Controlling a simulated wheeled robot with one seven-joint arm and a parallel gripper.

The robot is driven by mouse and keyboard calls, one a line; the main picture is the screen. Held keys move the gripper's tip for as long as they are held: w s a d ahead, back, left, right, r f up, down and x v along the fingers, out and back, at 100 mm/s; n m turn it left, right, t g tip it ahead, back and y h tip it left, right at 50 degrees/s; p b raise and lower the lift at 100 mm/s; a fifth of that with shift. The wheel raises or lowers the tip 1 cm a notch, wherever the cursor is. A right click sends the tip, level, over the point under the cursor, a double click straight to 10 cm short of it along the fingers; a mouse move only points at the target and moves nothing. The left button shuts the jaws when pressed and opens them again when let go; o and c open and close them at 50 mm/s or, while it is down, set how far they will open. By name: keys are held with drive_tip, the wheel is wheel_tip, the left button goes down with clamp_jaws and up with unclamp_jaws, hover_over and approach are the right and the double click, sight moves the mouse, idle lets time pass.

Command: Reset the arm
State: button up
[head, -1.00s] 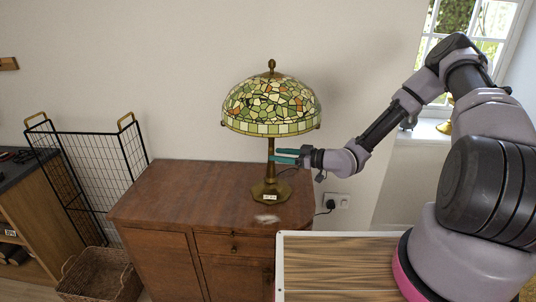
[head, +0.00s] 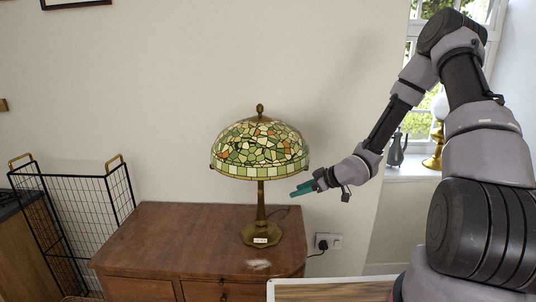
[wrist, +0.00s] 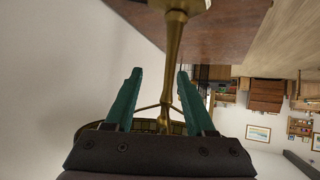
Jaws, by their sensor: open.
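My gripper (head: 303,189) is at the right of the brass lamp stem in the head view, just below the shade's right edge. Its teal fingers point left toward the lamp. In the wrist view my gripper (wrist: 156,98) is open, its two fingers apart and nothing clamped between them. The lamp (head: 260,160) stands upright on the wooden cabinet, with a stained-glass shade and a brass base. Its brass stem also shows in the wrist view (wrist: 171,50), beyond the fingers. My arm reaches in from the right, bent high at the elbow.
The wooden cabinet (head: 180,240) has a mostly bare top. A black wire basket (head: 85,215) stands at left. A wall socket (head: 328,241) with a plugged cord is at right. A windowsill (head: 410,172) holds a jug and a brass lamp.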

drive_tip(key=s+d+r+m+t+h, duration=0.1)
drive_tip(key=s+d+r+m+h, duration=0.3)
drive_tip(key=d+r, duration=0.6)
drive_tip(key=s+d+r+m+h, duration=0.1)
drive_tip(key=d+r+m+h, duration=0.35)
drive_tip(key=r, duration=0.85)
drive_tip(key=s+r+m, duration=0.4)
drive_tip(key=s+r, duration=0.3)
drive_tip(key=s, duration=0.4)
drive_tip(key=s+a+r+m+y, duration=0.1)
drive_tip(key=s+r+m, duration=0.2)
drive_tip(key=s+r, duration=0.4)
drive_tip(key=s, duration=0.4)
drive_tip(key=shift+a+m, duration=0.3)
drive_tip(key=shift+m, duration=0.05)
